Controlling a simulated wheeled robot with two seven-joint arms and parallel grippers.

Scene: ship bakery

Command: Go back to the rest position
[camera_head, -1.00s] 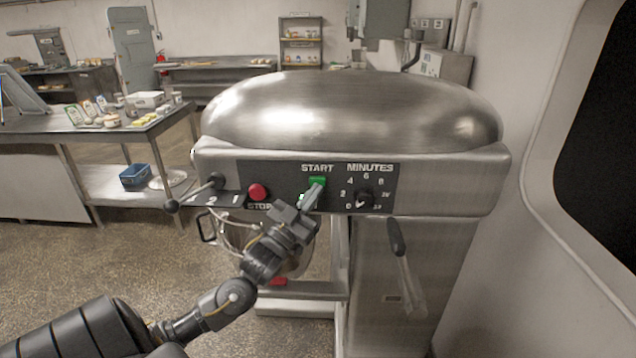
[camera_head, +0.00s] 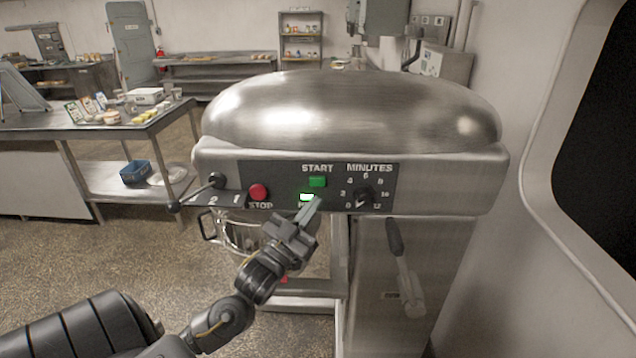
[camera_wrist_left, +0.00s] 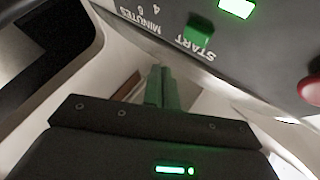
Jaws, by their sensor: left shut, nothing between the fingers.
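My left gripper (camera_head: 316,203) is shut and empty, just below and in front of the mixer's control panel (camera_head: 284,200). Its fingertips are apart from the green START button (camera_head: 317,182), which is fully visible above them. A lit indicator (camera_head: 307,197) glows white-green below the button. In the left wrist view, the shut fingers (camera_wrist_left: 162,88) point past the panel, with the START button (camera_wrist_left: 197,30) and the lit indicator (camera_wrist_left: 237,7) above them. The red STOP button (camera_head: 258,192) is to the left. My right gripper is not in view.
The large steel mixer (camera_head: 350,115) fills the middle, with a speed lever (camera_head: 195,193) at left, a minutes dial (camera_head: 364,197) and a side handle (camera_head: 395,240). Its bowl (camera_head: 228,232) is behind my arm. A steel table (camera_head: 90,128) stands left. Floor between is clear.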

